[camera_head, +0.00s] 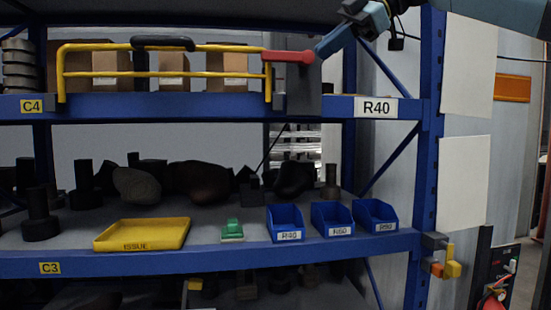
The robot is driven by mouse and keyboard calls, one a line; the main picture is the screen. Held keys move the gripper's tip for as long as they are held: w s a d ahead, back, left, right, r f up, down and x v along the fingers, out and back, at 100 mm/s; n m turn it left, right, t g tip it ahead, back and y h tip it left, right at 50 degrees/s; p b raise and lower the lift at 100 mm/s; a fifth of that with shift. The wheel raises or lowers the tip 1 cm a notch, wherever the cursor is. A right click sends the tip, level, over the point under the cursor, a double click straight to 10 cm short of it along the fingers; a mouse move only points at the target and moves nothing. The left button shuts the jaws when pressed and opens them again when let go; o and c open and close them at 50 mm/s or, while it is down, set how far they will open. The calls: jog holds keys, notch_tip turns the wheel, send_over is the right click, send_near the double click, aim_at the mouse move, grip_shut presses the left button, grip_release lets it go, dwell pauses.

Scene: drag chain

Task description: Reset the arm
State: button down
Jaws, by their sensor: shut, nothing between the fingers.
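My arm reaches in from the top right. The red handle lies level at the right end of a yellow bar gate (165,74), over a grey post (303,90). A black grip (163,43) sits on the gate's top bar.
The upper shelf (230,105) holds cardboard boxes (110,66) behind the gate. The lower shelf (75,262) holds a yellow tray (140,247), a green-handled block (232,231), blue bins (285,222) and dark parts. Coloured blocks (447,268) hang on the right upright.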

jog(key=s+d+f+m+t+h, duration=0.1)
jog(key=s+d+f+m+h, duration=0.2)
jog(key=f+m, duration=0.5)
jog(key=s+d+f+m+t+h, duration=0.1)
jog(key=s+d+f+m+h, duration=0.2)
jog(key=f, duration=1.7)
jog(key=s+d+f+m+t+h, duration=0.1)
jog(key=s+d+f+m+h, duration=0.3)
jog(key=f+m, duration=0.9)
jog(key=s+d+f, duration=0.1)
jog(key=s+d, duration=0.2)
jog(key=shift+s+t, duration=0.3)
